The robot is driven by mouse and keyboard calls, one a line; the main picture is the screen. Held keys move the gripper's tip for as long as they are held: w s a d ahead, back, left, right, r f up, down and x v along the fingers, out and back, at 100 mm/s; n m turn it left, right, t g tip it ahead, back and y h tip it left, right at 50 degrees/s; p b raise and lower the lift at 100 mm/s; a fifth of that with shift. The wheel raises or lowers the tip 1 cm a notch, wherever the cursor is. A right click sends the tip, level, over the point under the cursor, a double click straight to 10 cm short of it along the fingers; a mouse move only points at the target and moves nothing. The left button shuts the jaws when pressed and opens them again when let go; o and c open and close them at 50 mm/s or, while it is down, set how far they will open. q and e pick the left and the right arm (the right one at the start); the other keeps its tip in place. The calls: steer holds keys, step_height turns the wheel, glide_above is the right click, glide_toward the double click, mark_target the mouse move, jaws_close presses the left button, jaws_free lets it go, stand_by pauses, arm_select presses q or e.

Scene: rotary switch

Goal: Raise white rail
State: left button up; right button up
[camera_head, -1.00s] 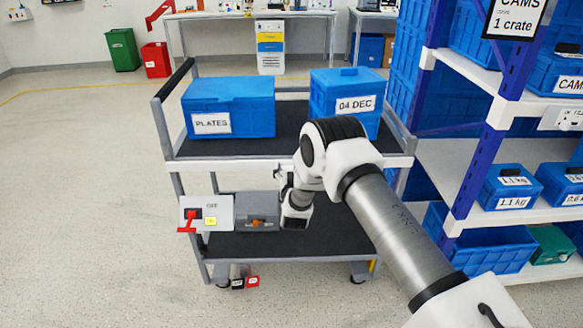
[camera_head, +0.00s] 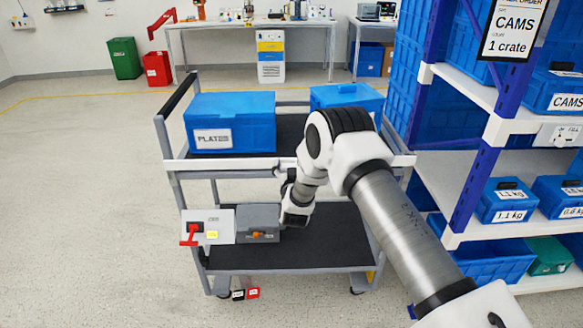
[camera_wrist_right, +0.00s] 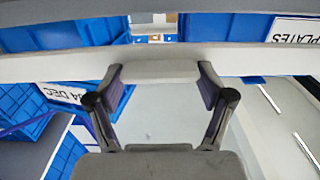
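The white rail (camera_head: 225,163) runs along the front edge of the cart's upper shelf. It also crosses the right wrist view (camera_wrist_right: 50,68) from side to side. My right gripper (camera_head: 281,174) is at the rail's front side, right of its middle. In the right wrist view my right gripper (camera_wrist_right: 160,74) has its two fingers spread wide, with a lighter pale section of the bar showing between the tips. I cannot tell whether the fingers touch the rail. My right forearm and wrist hide part of the rail. My left gripper is not in view.
Blue crates, one labelled PLATES (camera_head: 232,115), stand on the cart's upper shelf. A grey box with a red lever (camera_head: 190,236) and a darker box with an orange knob (camera_head: 258,235) sit below the rail. A crate rack (camera_head: 470,185) stands at right. Floor at left is clear.

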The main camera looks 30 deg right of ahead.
steer(key=shift+o, duration=0.8)
steer(key=shift+w+d+r, duration=0.15)
steer(key=shift+w+r, duration=0.1)
steer(key=shift+r, duration=0.05)
steer(key=shift+f, duration=0.25)
steer(key=shift+s, duration=0.1)
steer(key=shift+s+a+f, duration=0.1)
steer(key=shift+s+a, duration=0.1)
steer(key=v, duration=1.1)
steer(key=shift+s, duration=0.25)
